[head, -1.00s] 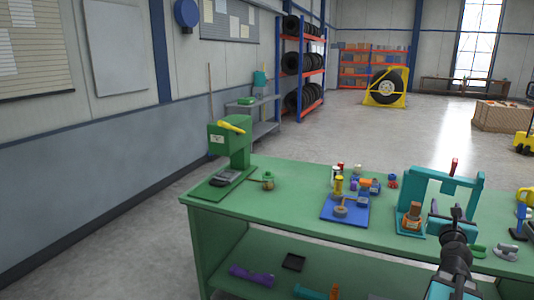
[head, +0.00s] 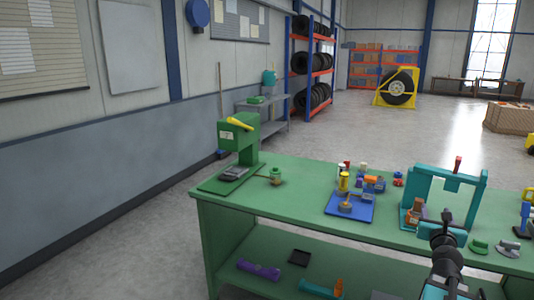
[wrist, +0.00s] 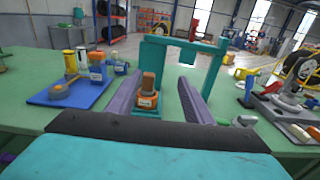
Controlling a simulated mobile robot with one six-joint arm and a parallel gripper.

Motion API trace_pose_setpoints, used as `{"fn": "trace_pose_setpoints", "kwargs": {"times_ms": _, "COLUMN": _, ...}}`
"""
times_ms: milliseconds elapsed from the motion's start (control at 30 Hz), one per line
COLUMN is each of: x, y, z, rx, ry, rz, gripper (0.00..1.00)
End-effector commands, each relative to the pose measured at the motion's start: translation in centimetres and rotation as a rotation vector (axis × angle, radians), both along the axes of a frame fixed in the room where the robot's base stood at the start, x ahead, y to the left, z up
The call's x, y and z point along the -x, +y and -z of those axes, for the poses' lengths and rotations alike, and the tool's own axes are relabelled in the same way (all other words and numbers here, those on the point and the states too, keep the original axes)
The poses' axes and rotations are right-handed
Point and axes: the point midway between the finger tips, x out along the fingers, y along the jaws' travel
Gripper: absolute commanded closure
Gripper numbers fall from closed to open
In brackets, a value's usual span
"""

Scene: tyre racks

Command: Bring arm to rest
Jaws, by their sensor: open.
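My gripper (head: 446,217) is at the lower right of the head view, over the front part of the green workbench (head: 300,212). In the wrist view its two purple-grey fingers (wrist: 160,98) stand wide apart with nothing held between them. Beyond the fingers stands a teal press frame (head: 448,177), which also shows in the wrist view (wrist: 215,70). An orange and brown piece (wrist: 147,92) sits on the base of the frame, seen between the fingers but apart from them.
A blue tray (head: 349,207) with small bottles and parts lies left of the frame. A green machine (head: 241,140) stands at the bench's left end. Purple (head: 258,270) and orange parts lie on the lower shelf. Tyre racks (head: 312,62) stand behind; the floor at left is clear.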

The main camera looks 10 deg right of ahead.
Motion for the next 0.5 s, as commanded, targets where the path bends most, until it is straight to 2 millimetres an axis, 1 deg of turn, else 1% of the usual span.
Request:
{"fn": "trace_pose_setpoints", "kwargs": {"times_ms": 33, "x": -0.8, "y": 0.8, "z": 0.9, "rx": -0.008, "ry": 0.008, "rz": -0.015, "gripper": 0.53}}
{"fn": "trace_pose_setpoints", "kwargs": {"times_ms": 167, "x": -2.7, "y": 3.0, "z": 3.3, "rx": -0.028, "ry": 0.027, "rz": -0.053, "gripper": 0.53}}
{"fn": "trace_pose_setpoints", "kwargs": {"times_ms": 200, "x": -3.5, "y": 4.0, "z": 4.4, "rx": -0.036, "ry": 0.037, "rz": -0.069, "gripper": 0.53}}
{"fn": "trace_pose_setpoints", "kwargs": {"times_ms": 233, "x": -4.1, "y": 4.7, "z": 5.1, "rx": -0.043, "ry": 0.044, "rz": -0.080, "gripper": 0.53}}
{"fn": "trace_pose_setpoints", "kwargs": {"times_ms": 367, "x": -6.7, "y": 8.6, "z": 9.4, "rx": -0.070, "ry": 0.089, "rz": -0.141, "gripper": 0.53}}
{"fn": "trace_pose_setpoints", "kwargs": {"times_ms": 400, "x": -7.4, "y": 9.8, "z": 10.7, "rx": -0.076, "ry": 0.105, "rz": -0.159, "gripper": 0.53}}
{"fn": "trace_pose_setpoints", "kwargs": {"times_ms": 467, "x": -8.4, "y": 11.7, "z": 12.8, "rx": -0.084, "ry": 0.132, "rz": -0.187, "gripper": 0.53}}
{"fn": "trace_pose_setpoints", "kwargs": {"times_ms": 500, "x": -9.0, "y": 13.0, "z": 14.1, "rx": -0.086, "ry": 0.151, "rz": -0.209, "gripper": 0.53}}
